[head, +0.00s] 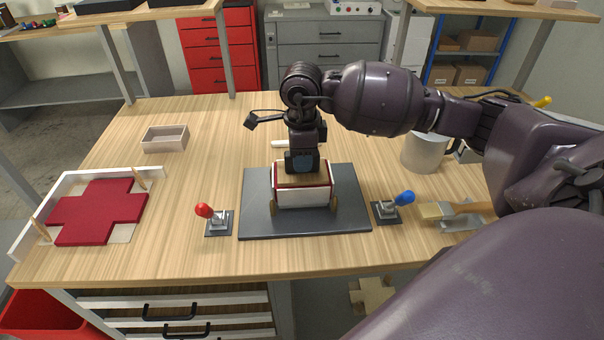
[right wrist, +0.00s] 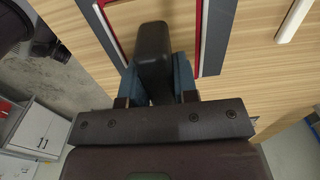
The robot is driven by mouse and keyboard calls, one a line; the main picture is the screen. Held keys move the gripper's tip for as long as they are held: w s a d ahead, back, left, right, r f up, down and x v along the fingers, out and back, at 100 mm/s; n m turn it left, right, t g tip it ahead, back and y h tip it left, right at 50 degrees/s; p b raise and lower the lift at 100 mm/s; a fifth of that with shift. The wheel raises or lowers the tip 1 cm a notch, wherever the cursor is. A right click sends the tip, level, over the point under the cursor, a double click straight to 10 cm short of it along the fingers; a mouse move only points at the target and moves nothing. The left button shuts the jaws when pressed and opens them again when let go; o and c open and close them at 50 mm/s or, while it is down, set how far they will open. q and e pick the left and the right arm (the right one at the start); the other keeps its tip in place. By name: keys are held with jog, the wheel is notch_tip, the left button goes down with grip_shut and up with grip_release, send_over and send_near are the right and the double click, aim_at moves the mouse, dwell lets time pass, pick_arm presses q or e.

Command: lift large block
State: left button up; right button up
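A white open box with red edges (head: 303,197) stands on a dark grey plate in the middle of the table. A wooden block surface (head: 288,180) shows inside its top, filling most of the opening. My right gripper (head: 303,167) points straight down over this block, at or just above its top. In the right wrist view, blue-grey finger parts flank a dark rounded piece (right wrist: 153,55), with the box's red and white edges (right wrist: 206,30) to either side. My left gripper is not in view.
The dark plate (head: 255,210) has a red-knobbed lever (head: 204,211) at its left and a blue-knobbed lever (head: 405,198) at its right. A brush (head: 437,210) lies at right. A small bin (head: 165,138) stands behind left.

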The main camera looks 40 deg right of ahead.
grip_shut()
jog(key=shift+r, duration=0.1)
